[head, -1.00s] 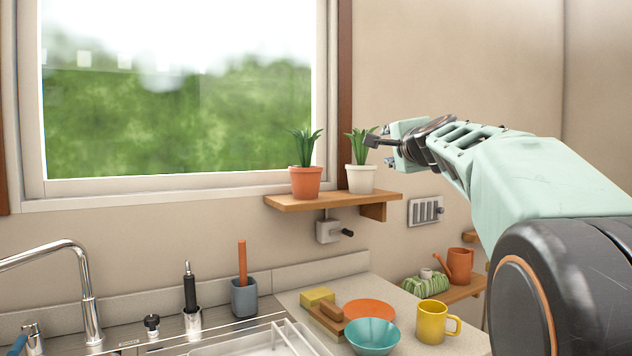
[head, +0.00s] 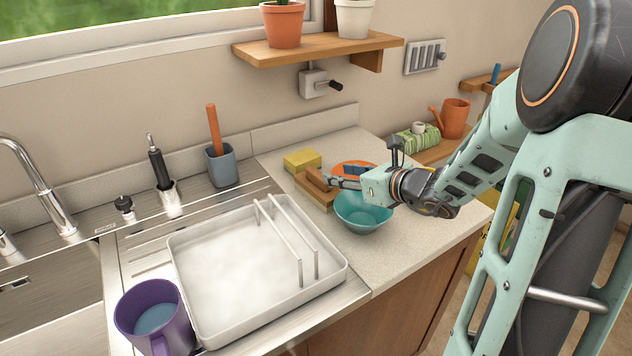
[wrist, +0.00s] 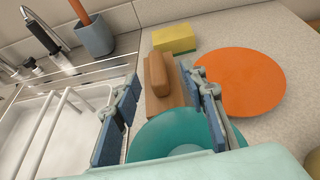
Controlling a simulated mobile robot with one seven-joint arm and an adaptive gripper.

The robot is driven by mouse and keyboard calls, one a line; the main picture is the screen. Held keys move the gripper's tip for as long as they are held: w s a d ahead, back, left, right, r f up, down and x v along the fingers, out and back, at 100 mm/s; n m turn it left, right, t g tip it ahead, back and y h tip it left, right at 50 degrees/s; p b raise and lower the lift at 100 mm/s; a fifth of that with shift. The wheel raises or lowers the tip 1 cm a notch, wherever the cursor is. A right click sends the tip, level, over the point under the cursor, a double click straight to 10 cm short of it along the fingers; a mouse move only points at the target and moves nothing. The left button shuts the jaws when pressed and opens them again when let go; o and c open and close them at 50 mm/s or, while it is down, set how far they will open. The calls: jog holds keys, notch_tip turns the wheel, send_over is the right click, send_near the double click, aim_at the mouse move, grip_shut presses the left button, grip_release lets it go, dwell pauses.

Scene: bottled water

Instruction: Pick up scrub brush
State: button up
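The scrub brush (head: 312,195) is a brown wooden block with a rounded grip on top. It lies on the counter between the yellow sponge and the teal bowl. In the wrist view the brush (wrist: 158,78) shows ahead, between the finger lines. My gripper (head: 340,177) is just to the right of the brush in the head view, above the teal bowl (head: 360,217). In the wrist view my gripper (wrist: 165,88) has its two blue-padded fingers spread wide with nothing held. The brush's near end is close to the bowl's rim; I cannot tell if they touch.
A yellow sponge (head: 302,160) lies behind the brush. An orange plate (wrist: 240,82) is to its right. A white tray with rods (head: 230,275) and a purple mug (head: 153,317) stand to the left. A grey cup (head: 222,166) is at the back. A wooden shelf (head: 335,48) hangs above.

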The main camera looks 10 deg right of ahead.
aim_at(318, 172)
jog(key=x, duration=0.4)
jog(key=shift+a+f, duration=0.1)
jog(key=shift+f, duration=0.05)
jog(key=x, duration=0.5)
jog(key=shift+s+a+f+b, duration=0.2)
jog(key=shift+a+f+b, duration=0.05)
jog(key=shift+b, duration=0.05)
grip_shut()
